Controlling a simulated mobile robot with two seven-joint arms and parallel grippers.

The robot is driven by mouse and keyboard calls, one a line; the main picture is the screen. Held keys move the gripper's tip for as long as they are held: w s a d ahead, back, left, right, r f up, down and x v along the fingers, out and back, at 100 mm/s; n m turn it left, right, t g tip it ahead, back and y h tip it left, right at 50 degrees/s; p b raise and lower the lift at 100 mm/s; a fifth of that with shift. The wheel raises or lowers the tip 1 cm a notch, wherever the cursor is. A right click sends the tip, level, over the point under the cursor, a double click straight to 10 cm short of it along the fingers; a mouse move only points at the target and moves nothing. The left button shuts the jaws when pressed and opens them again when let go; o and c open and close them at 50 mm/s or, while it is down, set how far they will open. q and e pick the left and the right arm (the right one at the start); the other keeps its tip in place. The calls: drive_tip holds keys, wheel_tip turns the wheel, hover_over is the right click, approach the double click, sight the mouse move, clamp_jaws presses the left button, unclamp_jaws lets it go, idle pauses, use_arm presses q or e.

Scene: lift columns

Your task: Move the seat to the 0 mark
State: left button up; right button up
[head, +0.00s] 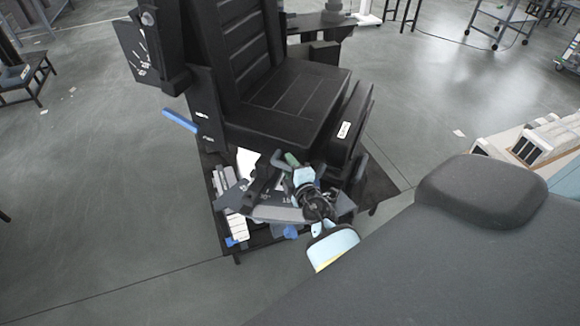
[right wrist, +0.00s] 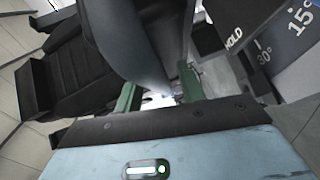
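The black padded seat (head: 290,100) with its ribbed backrest (head: 243,45) stands on a dark rig in the middle of the head view. It also shows at the left of the right wrist view (right wrist: 80,70). A dark panel (right wrist: 280,40) there carries the white marks HOLD, 30° and 15°; I see no 0 mark. My right gripper (head: 288,163) is below the seat's front edge. Its two green fingers (right wrist: 160,92) stand apart, with a rounded grey part (right wrist: 130,35) in front of and partly between them. I cannot tell whether they touch it. My left gripper is not in view.
A blue lever (head: 180,120) sticks out left of the seat. A black panel with white marks (head: 139,52) stands beside the backrest. A small dark table (head: 25,75) is at far left. The grey floor on the left (head: 100,190) is mostly clear.

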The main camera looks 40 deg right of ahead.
clamp_jaws()
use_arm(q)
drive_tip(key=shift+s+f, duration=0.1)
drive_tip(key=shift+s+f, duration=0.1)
use_arm(e)
drive_tip(key=shift+d, duration=0.1)
